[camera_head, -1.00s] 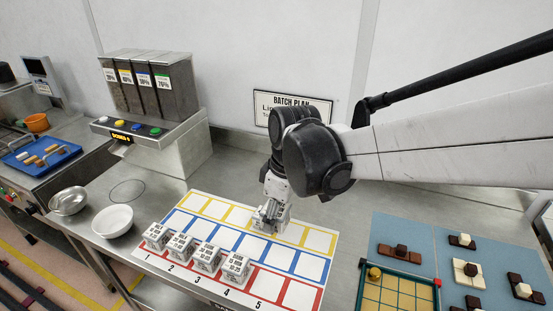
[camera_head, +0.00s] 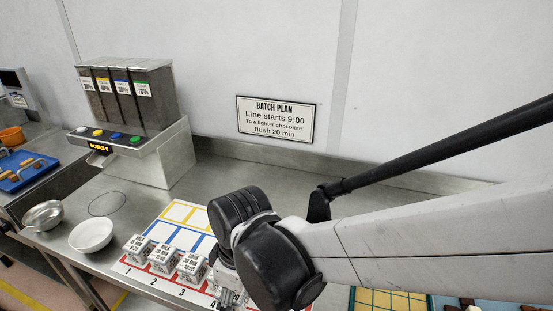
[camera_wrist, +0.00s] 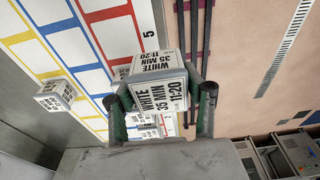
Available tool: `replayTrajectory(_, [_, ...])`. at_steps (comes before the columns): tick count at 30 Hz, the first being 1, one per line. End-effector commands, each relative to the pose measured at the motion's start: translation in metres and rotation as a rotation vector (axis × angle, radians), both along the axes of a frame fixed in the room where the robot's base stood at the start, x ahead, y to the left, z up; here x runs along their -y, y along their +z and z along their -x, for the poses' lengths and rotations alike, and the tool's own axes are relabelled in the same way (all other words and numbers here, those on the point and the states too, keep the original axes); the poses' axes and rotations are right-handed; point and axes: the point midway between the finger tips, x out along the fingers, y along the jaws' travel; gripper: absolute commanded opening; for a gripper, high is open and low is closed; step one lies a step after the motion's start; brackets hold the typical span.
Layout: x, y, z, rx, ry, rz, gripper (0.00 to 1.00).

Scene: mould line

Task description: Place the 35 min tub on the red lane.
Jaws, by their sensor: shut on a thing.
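My gripper (camera_wrist: 163,102) is shut on a white tub (camera_wrist: 160,92) whose label reads "WHITE 35 MIN 11:20". In the head view my gripper (camera_head: 232,291) is at the mat's numbered front edge near number 4, and my arm hides most of the held tub. I cannot tell whether its base touches the mat. The red lane (camera_wrist: 89,33) runs beside the held tub in the wrist view. Its number 5 spot shows bare. In the head view much of that lane is hidden by my arm.
Three similar tubs (camera_head: 164,259) stand by numbers 1 to 3. Another tub (camera_wrist: 54,97) stands farther back, around the yellow lane. A white bowl (camera_head: 91,235) and a metal bowl (camera_head: 43,215) are at the left. A batch plan sign (camera_head: 276,119) hangs on the wall.

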Motion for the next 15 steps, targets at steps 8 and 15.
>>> replayTrajectory(8, [0.021,-0.031,-0.048,-0.001,-0.004,0.000,0.16])
replayTrajectory(15, [0.029,-0.043,-0.066,0.000,0.000,0.000,0.16])
